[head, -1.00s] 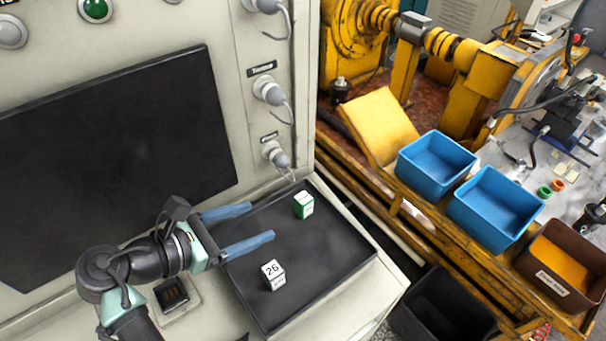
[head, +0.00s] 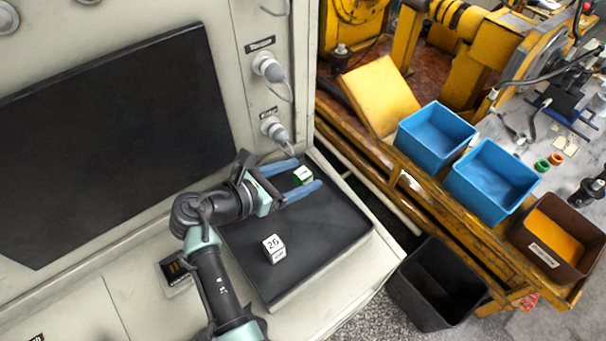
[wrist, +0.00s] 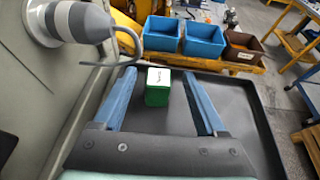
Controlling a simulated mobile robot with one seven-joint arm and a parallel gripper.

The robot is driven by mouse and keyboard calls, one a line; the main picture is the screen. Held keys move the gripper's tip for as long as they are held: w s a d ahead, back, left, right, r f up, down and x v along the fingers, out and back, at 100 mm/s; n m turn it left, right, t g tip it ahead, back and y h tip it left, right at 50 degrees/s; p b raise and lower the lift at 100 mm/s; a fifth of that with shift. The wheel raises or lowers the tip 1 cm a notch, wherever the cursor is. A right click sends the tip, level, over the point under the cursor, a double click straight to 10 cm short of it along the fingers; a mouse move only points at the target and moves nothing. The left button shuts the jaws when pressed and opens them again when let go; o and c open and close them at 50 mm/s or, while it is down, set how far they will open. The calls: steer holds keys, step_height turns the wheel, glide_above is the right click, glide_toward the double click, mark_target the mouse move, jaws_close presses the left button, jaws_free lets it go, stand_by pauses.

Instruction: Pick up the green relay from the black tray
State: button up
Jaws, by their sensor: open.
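The green relay (wrist: 158,92), a small block with a white top, stands upright on the black tray (head: 320,240). In the head view the relay (head: 302,175) is near the tray's back corner, partly hidden by a finger. My gripper (head: 306,174) is open, with its two blue fingers on either side of the relay. In the wrist view my gripper (wrist: 163,100) shows the relay between the fingers, nearer the left one, with gaps on both sides.
A white block marked 26 (head: 274,248) stands on the tray nearer the front. A grey plug with a cable (wrist: 80,22) juts from the panel close to my left finger. Blue bins (head: 435,138) and a black bin (head: 437,285) are to the right.

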steer(key=shift+x, duration=0.9)
steer(key=shift+a, duration=0.1)
jaws_close()
